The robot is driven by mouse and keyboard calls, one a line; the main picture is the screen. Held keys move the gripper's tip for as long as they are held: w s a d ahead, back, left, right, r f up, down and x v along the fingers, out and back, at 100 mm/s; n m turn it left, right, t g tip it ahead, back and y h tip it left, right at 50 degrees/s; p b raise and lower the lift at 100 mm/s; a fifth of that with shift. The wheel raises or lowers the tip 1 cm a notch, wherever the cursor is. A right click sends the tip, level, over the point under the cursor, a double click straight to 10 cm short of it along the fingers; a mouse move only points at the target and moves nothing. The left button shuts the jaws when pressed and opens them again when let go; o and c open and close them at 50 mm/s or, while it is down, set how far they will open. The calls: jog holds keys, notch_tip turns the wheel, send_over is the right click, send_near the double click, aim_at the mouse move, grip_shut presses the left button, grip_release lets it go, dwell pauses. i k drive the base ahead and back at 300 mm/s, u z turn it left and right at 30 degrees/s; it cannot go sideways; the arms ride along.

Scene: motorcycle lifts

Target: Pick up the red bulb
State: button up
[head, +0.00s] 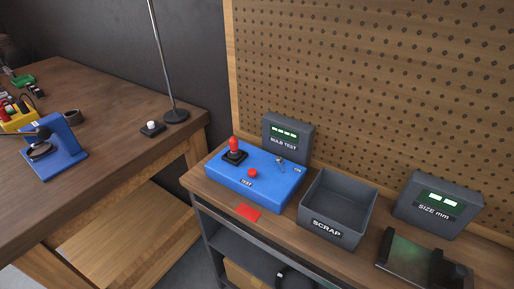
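The red bulb (235,146) stands upright in a black square socket (235,157) on top of the blue test box (265,181). The box has a round red button (252,173), a "TEST" label and a small metal part beside it. A grey display marked "BULB TEST" (288,142) stands behind the box. My gripper is not in view.
A grey open bin marked "SCRAP" (330,227) stands right of the blue box. Further right are a "SIZE mm" display (436,206) and a dark gauge. A flat red card (248,212) lies in front. Pegboard (380,80) rises behind. A wooden bench (100,140) stands left.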

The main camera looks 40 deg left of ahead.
aim_at(235, 154)
jog(key=u, duration=0.05)
jog(key=k, duration=1.8)
jog(key=u, duration=0.4)
jog(key=i, duration=1.5)
jog(key=z, duration=0.05)
